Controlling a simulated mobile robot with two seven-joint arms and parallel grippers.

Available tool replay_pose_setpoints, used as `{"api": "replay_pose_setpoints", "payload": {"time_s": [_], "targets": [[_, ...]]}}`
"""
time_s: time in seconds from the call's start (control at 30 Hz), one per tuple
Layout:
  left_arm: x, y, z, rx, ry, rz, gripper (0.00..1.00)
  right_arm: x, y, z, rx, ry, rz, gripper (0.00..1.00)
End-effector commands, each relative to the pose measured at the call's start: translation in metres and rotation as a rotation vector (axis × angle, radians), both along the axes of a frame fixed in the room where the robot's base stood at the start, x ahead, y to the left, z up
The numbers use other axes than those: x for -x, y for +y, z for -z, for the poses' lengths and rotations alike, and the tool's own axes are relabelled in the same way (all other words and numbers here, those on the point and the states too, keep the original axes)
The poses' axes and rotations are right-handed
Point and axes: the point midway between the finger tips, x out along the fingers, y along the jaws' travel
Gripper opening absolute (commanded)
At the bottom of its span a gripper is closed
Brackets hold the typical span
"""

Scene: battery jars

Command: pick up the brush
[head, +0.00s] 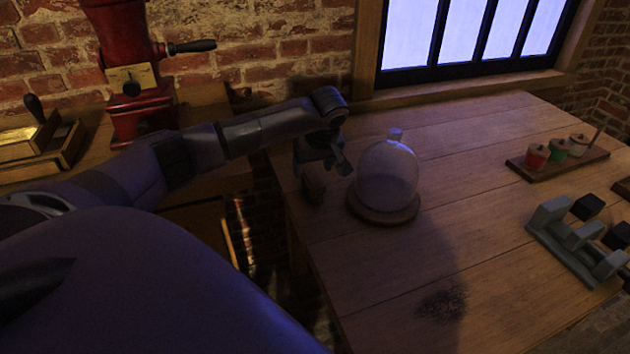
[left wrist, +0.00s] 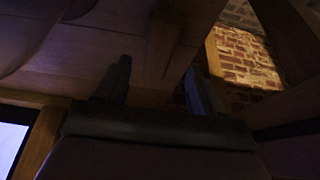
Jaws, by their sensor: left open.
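A small brown object, likely the brush (head: 313,188), sits at the left edge of the wooden table, left of the glass dome; dim light hides its exact shape. My left gripper (head: 322,167) is just above it, pointing down, with its fingers apart. In the left wrist view the two dark fingers (left wrist: 155,88) are spread, with dark wooden shapes beyond them; I cannot tell whether one is the brush. No grip on anything shows. My right gripper is not in view.
A glass dome on a round wooden base (head: 385,212) stands close right of the gripper. A rack with small coloured jars (head: 558,157) and a grey stepped block (head: 575,240) are at the right. A dark speckled patch (head: 443,302) marks the near tabletop (head: 490,190); the middle is otherwise clear.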

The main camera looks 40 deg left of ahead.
Motion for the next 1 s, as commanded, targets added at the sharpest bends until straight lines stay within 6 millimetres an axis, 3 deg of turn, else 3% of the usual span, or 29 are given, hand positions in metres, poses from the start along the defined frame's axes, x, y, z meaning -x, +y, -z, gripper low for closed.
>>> {"api": "replay_pose_setpoints", "payload": {"time_s": [0.4,1.0], "targets": [[-0.010,0.014,0.046,0.003,-0.002,-0.001,0.68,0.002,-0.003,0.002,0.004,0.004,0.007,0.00],[-0.010,0.015,0.050,0.004,-0.003,-0.001,0.68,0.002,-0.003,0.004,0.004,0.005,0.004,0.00]]}}
